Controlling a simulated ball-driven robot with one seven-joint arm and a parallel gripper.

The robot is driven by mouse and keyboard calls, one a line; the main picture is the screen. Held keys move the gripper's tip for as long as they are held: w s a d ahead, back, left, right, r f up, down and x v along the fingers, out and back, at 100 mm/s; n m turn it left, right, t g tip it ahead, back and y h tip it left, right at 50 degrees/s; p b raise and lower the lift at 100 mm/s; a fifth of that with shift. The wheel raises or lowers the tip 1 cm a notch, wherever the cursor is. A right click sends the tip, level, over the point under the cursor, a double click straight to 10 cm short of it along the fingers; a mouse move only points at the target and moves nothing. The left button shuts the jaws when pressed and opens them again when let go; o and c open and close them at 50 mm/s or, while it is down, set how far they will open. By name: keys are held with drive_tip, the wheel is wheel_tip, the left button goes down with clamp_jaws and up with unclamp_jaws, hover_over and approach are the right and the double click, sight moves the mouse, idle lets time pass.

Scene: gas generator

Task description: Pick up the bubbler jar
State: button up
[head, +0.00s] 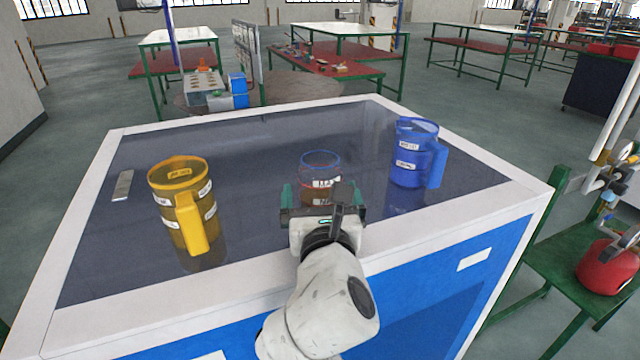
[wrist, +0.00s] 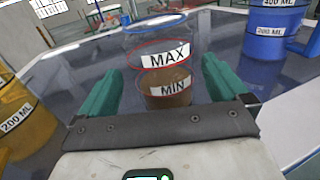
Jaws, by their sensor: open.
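The bubbler jar (head: 320,168) is a clear jar with a blue rim, a red ring, MAX and MIN labels and brown liquid low inside. It stands upright on the dark bench top, with its lower part hidden behind my gripper in the head view. My gripper (head: 322,190) is open, on the near side of the jar. In the wrist view the jar (wrist: 160,65) shows between and beyond the two green fingers (wrist: 161,85). I cannot tell whether the fingertips reach alongside it.
A yellow jug (head: 180,200) stands left of the jar and a blue jug (head: 414,155) stands to its right. A small flat metal piece (head: 122,185) lies at the far left. A white raised rim (head: 270,268) borders the bench. The surface behind the jar is clear.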

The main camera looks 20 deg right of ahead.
drive_tip(key=x, duration=0.4)
drive_tip(key=shift+d+f, duration=0.1)
drive_tip(key=shift+d, duration=0.1)
drive_tip(key=c, duration=1.1)
drive_tip(key=shift+c, duration=0.4)
